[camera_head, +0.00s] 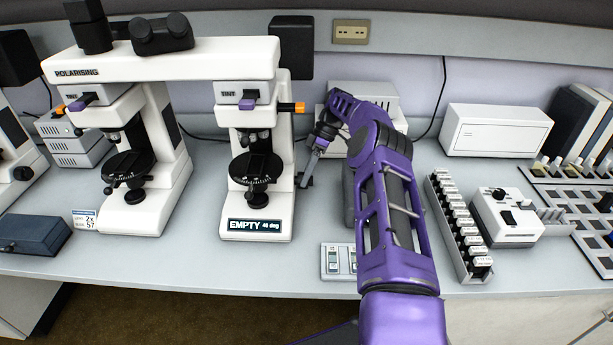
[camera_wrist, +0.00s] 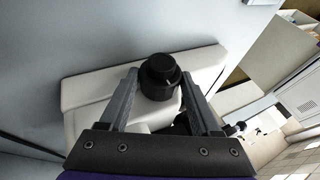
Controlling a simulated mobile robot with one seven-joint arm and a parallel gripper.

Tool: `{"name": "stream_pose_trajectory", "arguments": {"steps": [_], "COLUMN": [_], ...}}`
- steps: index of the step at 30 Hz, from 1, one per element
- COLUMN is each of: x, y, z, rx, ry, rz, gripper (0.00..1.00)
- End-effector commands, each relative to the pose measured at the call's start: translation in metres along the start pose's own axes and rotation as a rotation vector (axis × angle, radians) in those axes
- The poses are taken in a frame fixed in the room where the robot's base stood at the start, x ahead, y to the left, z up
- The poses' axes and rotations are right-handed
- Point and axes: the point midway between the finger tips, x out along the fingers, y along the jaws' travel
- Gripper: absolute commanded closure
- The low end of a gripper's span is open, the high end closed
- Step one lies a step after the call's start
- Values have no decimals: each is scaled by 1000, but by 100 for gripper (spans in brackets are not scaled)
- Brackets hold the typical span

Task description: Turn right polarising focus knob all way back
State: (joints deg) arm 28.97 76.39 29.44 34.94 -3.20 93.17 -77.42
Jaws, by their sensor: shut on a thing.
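The polarising microscope (camera_head: 172,66) is white, with two stands joined by a bridge at the back left of the bench. Its right stand (camera_head: 283,205) carries a round black stage (camera_head: 255,172) and a sign reading "EMPTY" with a small degree value. My gripper (camera_head: 307,176) reaches down at the right side of this stand, near its base. In the wrist view, a round black focus knob (camera_wrist: 158,72) with a light mark sits between the two grey fingers. My gripper (camera_wrist: 161,79) is shut on this knob. In the head view the knob is too small and covered to make out.
A small switch box (camera_head: 337,262) lies at the bench's front edge, near my arm. A grey-white box (camera_head: 365,92) stands behind my arm. A slide rack (camera_head: 457,225) and a white device (camera_head: 507,217) stand to the right. Bench between the two stands is clear.

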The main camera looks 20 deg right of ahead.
Motion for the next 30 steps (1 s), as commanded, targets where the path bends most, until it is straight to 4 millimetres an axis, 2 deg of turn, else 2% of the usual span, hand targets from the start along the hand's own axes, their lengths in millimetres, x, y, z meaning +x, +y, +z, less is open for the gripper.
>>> {"name": "stream_pose_trajectory", "arguments": {"steps": [17,18,22,23,30], "x": [0,0,0,0,0], "y": [0,0,0,0,0], "z": [0,0,0,0,0], "rx": [7,7,7,7,6], "ry": [0,0,0,0,0], "rz": [-17,-17,-17,-17,-16], "gripper": [91,32,9,6,6]}}
